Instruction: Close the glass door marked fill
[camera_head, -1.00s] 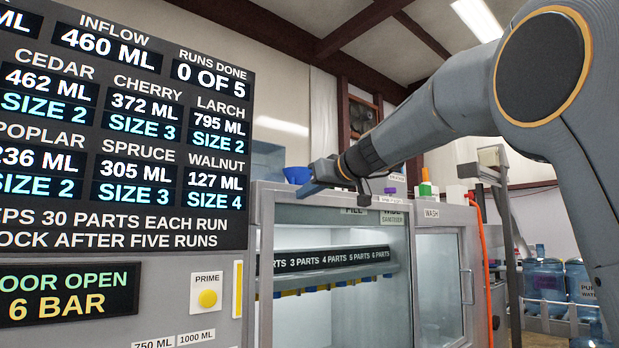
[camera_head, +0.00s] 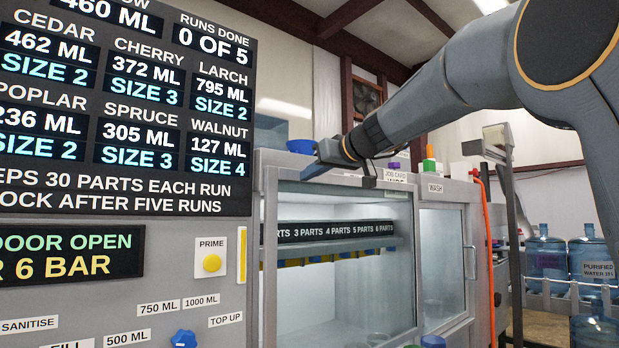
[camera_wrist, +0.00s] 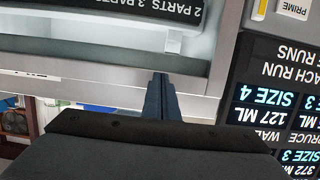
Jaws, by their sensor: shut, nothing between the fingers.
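The fill bay (camera_head: 346,283) is in the middle of the head view, with a lit white inside and a strip of parts labels across it. Its pale top frame (camera_head: 345,196) shows, but the FILL sign is hidden in this view. Where the glass door's pane ends is hard to tell. A screen (camera_head: 68,254) reads DOOR OPEN. My gripper (camera_head: 318,168) is at the top front edge of the bay, shut and empty. In the wrist view, upside down, the closed fingers (camera_wrist: 160,97) are over a pale rail (camera_wrist: 100,88); contact cannot be told.
The glass WASH door (camera_head: 442,265), with a vertical handle, stands right of the bay. A blue bowl (camera_head: 301,146) and bottles are on the cabinet top. A yellow PRIME button (camera_head: 211,263) is left. An orange hose (camera_head: 487,240) and water jugs (camera_head: 590,265) are right.

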